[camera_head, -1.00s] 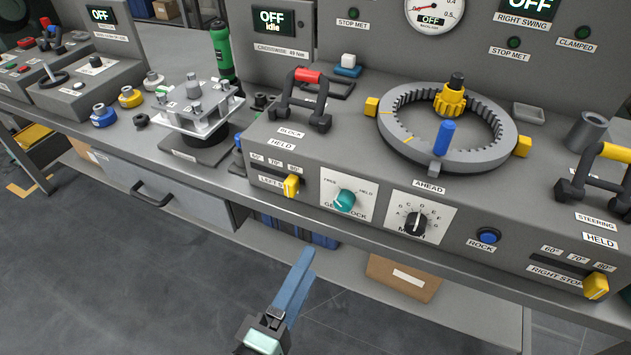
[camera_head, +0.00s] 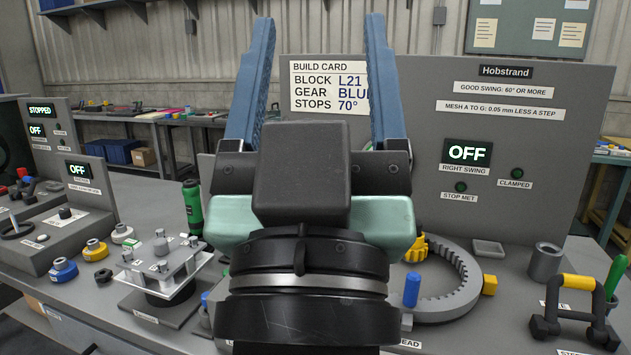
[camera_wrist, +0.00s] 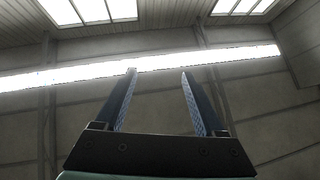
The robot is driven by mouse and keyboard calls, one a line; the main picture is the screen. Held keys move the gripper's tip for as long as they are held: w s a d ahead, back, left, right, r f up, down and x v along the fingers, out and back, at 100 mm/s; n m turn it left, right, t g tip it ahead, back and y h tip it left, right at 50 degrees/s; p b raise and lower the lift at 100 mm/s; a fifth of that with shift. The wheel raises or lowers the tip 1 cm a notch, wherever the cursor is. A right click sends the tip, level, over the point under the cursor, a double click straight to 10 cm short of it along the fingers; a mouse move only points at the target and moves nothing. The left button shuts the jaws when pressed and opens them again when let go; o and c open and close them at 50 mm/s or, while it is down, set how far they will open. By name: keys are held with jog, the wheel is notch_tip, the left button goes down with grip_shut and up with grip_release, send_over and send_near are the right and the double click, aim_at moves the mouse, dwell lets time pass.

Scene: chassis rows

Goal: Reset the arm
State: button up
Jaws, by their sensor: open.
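My gripper (camera_head: 318,75) stands upright in the middle of the head view, its two blue fingers pointing up and spread wide apart. Nothing is between them. In the wrist view the open fingers (camera_wrist: 158,98) point at the ceiling and a strip light, with no object near. My wrist hides the middle of the bench, including the left part of the ring gear (camera_head: 465,290) and part of the build card (camera_head: 330,85).
To the right are a grey cup (camera_head: 545,262) and a yellow-topped handle (camera_head: 578,283). A grey panel (camera_head: 540,150) rises behind. The air above the bench looks free.

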notch_tip(320, 180, up, 21)
jog(key=s+t+y+p, duration=0.1)
jog(key=s+p, duration=0.1)
jog(key=p, duration=1.6)
jog(key=shift+a+p, duration=0.15)
jog(key=shift+p, duration=0.15)
